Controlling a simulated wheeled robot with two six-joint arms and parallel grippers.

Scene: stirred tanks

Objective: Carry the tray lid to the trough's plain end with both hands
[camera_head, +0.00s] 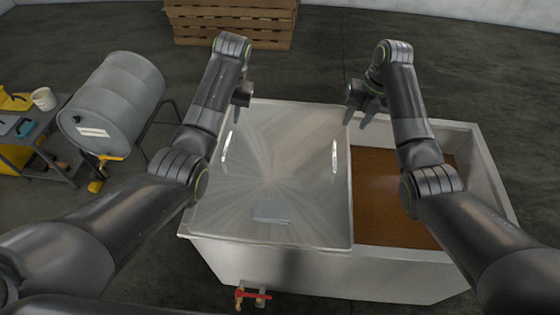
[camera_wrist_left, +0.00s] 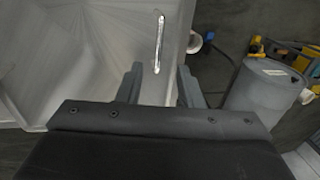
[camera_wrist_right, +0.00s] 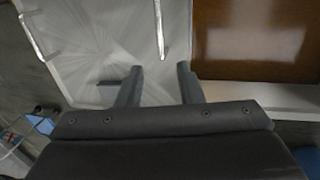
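The tray lid (camera_head: 275,165) is a pale, shiny sheet lying flat over the left part of the trough (camera_head: 330,275). It has two bar handles, a left one (camera_head: 227,145) and a right one (camera_head: 334,155), and a small grey plate (camera_head: 272,211) near its front. My left gripper (camera_head: 243,92) is open and empty above the lid's back left; the left handle shows beyond its fingers in the left wrist view (camera_wrist_left: 159,42). My right gripper (camera_head: 362,102) is open and empty near the lid's right edge; the right handle shows beyond its fingers in the right wrist view (camera_wrist_right: 159,30).
The trough's uncovered right part shows a brown surface (camera_head: 380,200) inside. A red-handled valve (camera_head: 255,294) sticks out at the front. A grey drum (camera_head: 115,100) on a stand and a cluttered bench (camera_head: 60,165) are at the left. A wooden pallet stack (camera_head: 232,25) stands behind.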

